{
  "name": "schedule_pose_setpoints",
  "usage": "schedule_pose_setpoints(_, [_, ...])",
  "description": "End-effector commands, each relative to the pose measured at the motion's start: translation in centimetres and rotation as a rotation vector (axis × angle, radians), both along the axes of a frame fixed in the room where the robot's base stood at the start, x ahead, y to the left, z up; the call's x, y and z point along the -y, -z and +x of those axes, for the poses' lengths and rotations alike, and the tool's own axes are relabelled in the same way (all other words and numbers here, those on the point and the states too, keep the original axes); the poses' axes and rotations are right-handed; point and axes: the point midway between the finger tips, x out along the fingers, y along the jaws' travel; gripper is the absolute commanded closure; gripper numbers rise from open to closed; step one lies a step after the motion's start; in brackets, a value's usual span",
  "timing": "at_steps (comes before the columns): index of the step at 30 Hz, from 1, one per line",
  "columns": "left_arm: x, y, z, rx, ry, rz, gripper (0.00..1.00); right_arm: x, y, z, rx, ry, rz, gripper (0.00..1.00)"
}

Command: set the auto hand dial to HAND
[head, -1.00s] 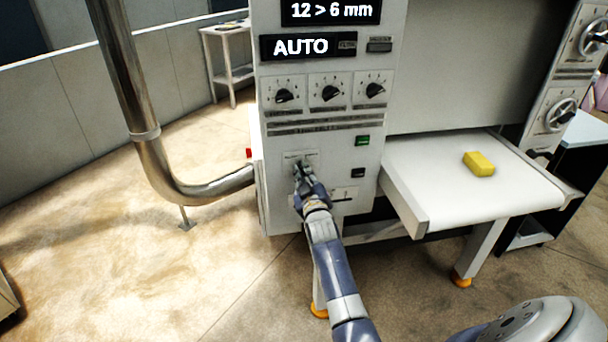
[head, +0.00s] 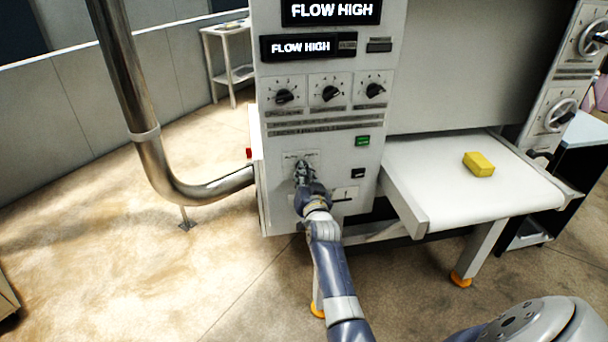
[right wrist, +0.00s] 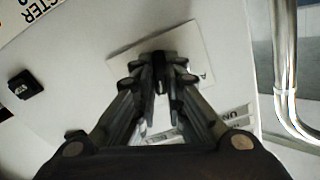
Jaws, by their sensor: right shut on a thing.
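The auto hand dial sits on a pale plate (head: 312,158) low on the machine's control panel, below the row of three dials. My right gripper (head: 303,168) is at this plate and shut on the dial, hiding most of it. In the right wrist view the fingers (right wrist: 160,75) close on the dark dial knob in front of the white plate (right wrist: 195,50). The dial's pointer and most of its lettering are hidden. My left gripper is not in view.
Three black dials, one of them the middle dial (head: 330,93), sit above. A green button (head: 362,141) and a black switch (head: 358,173) are to the right. A yellow block (head: 478,164) lies on the white belt table (head: 440,185). A steel pipe (head: 150,165) curves at left.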

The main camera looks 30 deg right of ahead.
Motion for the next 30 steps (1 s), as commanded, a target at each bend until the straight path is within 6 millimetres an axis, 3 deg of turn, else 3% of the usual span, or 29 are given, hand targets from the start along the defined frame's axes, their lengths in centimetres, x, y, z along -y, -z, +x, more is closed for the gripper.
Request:
schedule_pose_setpoints(12, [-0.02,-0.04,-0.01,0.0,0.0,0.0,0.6,-0.04,0.09,-0.01,0.062,-0.001,0.154,1.0])
schedule_pose_setpoints(27, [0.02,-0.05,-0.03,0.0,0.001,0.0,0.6,-0.04,0.1,0.0,0.069,-0.001,0.172,1.0])
schedule_pose_setpoints(28, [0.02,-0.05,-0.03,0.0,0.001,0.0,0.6,-0.04,0.1,0.0,0.069,-0.001,0.172,0.85])
schedule_pose_setpoints(30, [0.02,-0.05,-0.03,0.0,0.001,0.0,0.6,-0.05,0.1,0.0,0.069,-0.001,0.171,0.69])
